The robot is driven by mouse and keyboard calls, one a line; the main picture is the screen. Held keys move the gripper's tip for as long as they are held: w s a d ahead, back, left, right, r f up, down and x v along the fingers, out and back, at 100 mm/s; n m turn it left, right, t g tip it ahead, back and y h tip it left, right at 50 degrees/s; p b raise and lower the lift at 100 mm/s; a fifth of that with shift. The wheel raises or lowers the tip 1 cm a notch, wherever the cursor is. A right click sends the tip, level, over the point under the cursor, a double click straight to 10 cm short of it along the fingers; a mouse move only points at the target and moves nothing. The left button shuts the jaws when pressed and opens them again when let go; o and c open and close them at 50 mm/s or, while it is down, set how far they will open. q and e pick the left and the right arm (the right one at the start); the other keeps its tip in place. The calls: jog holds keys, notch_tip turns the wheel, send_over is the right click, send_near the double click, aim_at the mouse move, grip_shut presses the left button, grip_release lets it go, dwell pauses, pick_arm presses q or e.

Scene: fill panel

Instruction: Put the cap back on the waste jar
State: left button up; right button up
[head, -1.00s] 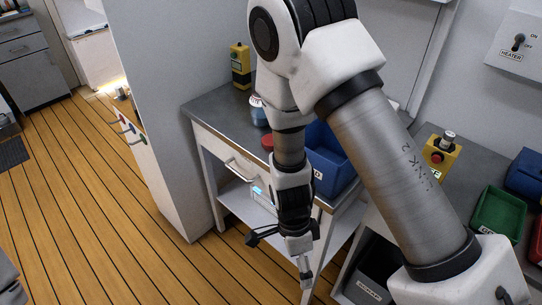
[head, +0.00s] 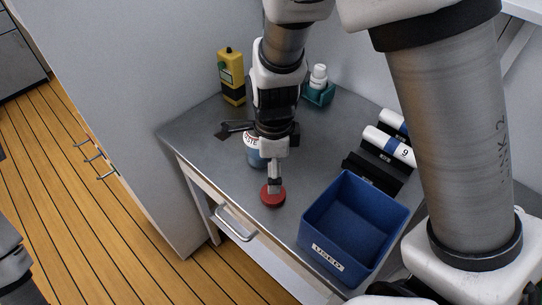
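The red cap (head: 272,196) lies on the grey counter, near its front edge. The waste jar (head: 254,158), bluish with a white label, stands just behind the cap, partly hidden by my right gripper. Its top is hidden, so I cannot see its mouth. My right gripper (head: 251,160) hangs over the jar and cap with its fingers spread apart, open and empty. One finger points left; the other reaches down over the cap's back edge in the picture, and I cannot tell whether it touches. My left gripper is not in view.
A blue bin (head: 318,232) labelled USED stands right of the cap. White cylinders in black holders (head: 372,172) lie behind it. A yellow device (head: 231,75) and a white bottle (head: 319,77) in a teal holder stand at the back. The counter's left part is clear.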

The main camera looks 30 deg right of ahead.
aim_at(273, 195)
jog(key=shift+w+d, duration=0.2)
jog(key=shift+w, duration=0.15)
jog(key=shift+s+a+r, duration=0.45)
jog(key=shift+s+r, duration=0.05)
jog(key=shift+s, duration=0.25)
jog(key=f, duration=0.3)
jog(key=shift+w+d+f, duration=0.1)
jog(key=shift+w+d, duration=0.15)
jog(key=shift+w, duration=0.1)
jog(key=shift+s+a, duration=0.1)
jog(key=shift+s, duration=0.05)
jog(key=shift+s+b, duration=0.1)
jog(key=shift+b, duration=0.2)
notch_tip(273, 195, down, 5)
jog(key=shift+a+f+b, duration=0.1)
jog(key=shift+b, duration=0.65)
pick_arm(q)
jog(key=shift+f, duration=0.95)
pick_arm(e)
jog(key=shift+s, duration=0.1)
jog(key=c, duration=0.8)
